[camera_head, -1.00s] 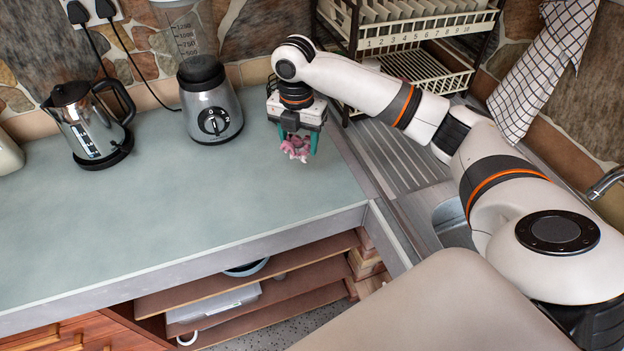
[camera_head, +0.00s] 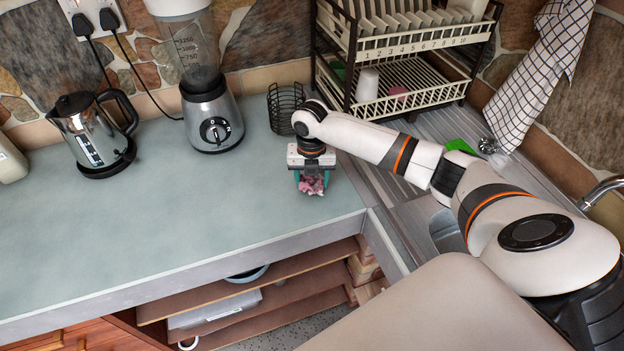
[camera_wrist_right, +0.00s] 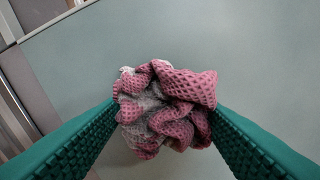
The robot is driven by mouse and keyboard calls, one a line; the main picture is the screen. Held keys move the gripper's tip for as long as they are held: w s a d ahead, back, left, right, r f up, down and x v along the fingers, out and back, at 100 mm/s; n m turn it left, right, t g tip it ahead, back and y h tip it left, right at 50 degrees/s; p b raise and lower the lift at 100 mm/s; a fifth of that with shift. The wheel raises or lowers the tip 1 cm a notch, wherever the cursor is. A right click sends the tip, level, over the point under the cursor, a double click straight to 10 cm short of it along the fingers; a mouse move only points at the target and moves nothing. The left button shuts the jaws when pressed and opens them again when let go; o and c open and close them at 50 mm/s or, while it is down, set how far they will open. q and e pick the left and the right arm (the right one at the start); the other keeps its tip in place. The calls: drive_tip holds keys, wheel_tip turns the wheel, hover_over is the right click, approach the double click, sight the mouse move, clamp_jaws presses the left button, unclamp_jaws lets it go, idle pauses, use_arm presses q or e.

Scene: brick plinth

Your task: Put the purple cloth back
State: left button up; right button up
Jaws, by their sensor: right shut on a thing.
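The cloth (camera_head: 313,187) is a crumpled pinkish-purple and grey waffle-weave bundle. My right gripper (camera_head: 311,182) is shut on it, pointing down over the right end of the counter, near its front edge. In the right wrist view the bundled cloth (camera_wrist_right: 165,105) is squeezed between the two green ribbed fingers, with counter surface behind it. I cannot tell whether the cloth touches the counter. My left gripper is not in view.
A wire basket (camera_head: 285,108) and a blender (camera_head: 211,120) stand behind the gripper, a kettle (camera_head: 92,130) further left. A dish rack (camera_head: 410,100) holds a white cup (camera_head: 367,84) and a pink item (camera_head: 398,92). A green sponge (camera_head: 460,146) lies by the sink. The counter's middle is clear.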

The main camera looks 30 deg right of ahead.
sight(311, 178)
drive_tip(key=shift+f, duration=0.75)
drive_tip(key=shift+f, duration=0.1)
drive_tip(key=o, duration=0.9)
drive_tip(key=shift+c, duration=0.2)
wheel_tip(311, 178, up, 12)
drive_tip(key=b, duration=0.2)
drive_tip(key=shift+r, duration=0.2)
drive_tip(key=shift+w, duration=0.1)
